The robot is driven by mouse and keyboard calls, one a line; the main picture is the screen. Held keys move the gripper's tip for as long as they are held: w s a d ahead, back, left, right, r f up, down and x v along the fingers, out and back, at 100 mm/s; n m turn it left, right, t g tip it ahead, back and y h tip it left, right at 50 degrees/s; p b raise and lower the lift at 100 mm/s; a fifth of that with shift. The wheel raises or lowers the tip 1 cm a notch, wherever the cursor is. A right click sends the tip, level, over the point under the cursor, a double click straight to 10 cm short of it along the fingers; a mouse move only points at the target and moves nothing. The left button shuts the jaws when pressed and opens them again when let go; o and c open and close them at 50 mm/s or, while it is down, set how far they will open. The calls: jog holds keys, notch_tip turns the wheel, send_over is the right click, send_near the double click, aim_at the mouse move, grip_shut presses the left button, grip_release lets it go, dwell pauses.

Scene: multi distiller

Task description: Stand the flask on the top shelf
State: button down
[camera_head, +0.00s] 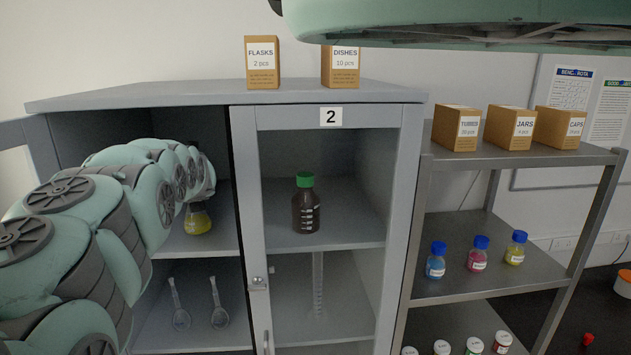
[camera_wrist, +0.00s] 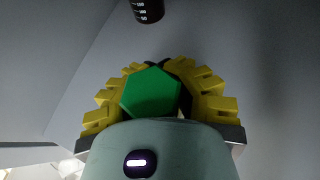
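The flask (camera_head: 198,220), with yellow liquid in it, is upright in the left compartment of the grey cabinet, over the top shelf (camera_head: 222,232). Its base is at or very near the shelf; I cannot tell whether it touches. My arm reaches in from the left, and the flask's upper part is hidden behind it. In the wrist view, the yellow ridged fingers of my gripper (camera_wrist: 155,90) are closed around a green six-sided stopper (camera_wrist: 150,93) at the top of the flask. The flask's body is hidden in that view.
A brown bottle with a green cap (camera_head: 305,205) stands to the right, behind the door frame marked 2 (camera_head: 331,117); its base shows in the wrist view (camera_wrist: 149,10). Two long-necked glass flasks (camera_head: 217,305) are on the shelf below. The cabinet's open left door (camera_head: 18,133) stands beside my arm.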

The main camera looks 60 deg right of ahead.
jog(key=shift+f, duration=0.1)
jog(key=c, duration=1.1)
grip_release()
jog(key=shift+a, duration=0.1)
